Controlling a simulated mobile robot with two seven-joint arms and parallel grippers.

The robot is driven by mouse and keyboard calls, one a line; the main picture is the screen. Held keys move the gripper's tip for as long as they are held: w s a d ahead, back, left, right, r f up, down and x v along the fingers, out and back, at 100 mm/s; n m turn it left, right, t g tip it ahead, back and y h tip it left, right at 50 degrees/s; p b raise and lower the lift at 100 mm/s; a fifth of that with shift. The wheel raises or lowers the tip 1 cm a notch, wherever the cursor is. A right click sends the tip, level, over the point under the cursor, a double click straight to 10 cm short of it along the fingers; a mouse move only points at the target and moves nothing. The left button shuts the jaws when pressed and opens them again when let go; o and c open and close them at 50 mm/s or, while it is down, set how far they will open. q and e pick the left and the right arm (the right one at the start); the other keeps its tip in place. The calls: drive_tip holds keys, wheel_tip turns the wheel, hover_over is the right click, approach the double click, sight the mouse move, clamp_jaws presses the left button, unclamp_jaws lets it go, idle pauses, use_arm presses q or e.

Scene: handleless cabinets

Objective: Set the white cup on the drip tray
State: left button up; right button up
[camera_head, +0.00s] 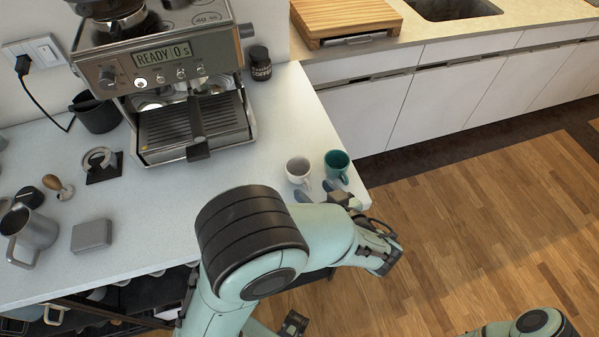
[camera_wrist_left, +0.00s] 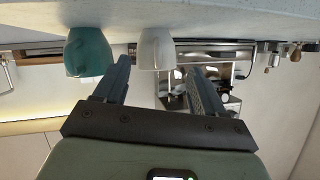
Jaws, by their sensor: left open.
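The white cup (camera_head: 299,170) stands upright on the counter near its right end. It also shows in the left wrist view (camera_wrist_left: 156,50), whose picture is upside down. My left gripper (camera_head: 316,191) is open and empty just in front of the white cup, apart from it. In the wrist view the cup shows between and beyond the two fingertips (camera_wrist_left: 158,72). The drip tray (camera_head: 172,128) is the slotted tray at the base of the espresso machine (camera_head: 165,62), left of and behind the cup. No cup stands on it.
A teal cup (camera_head: 336,166) stands close to the right of the white cup, near the counter's edge. A portafilter handle (camera_head: 198,149) juts out over the tray's front. A dark jar (camera_head: 260,63) stands right of the machine. The counter between cup and machine is clear.

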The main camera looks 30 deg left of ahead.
sight(305, 179)
use_arm(q)
drive_tip(key=shift+p+x, duration=0.5)
drive_tip(key=shift+x, duration=2.3)
drive_tip(key=shift+w+d, duration=0.1)
drive_tip(key=c, duration=1)
drive_tip(key=shift+c, duration=0.7)
drive_tip(key=shift+r, duration=0.15)
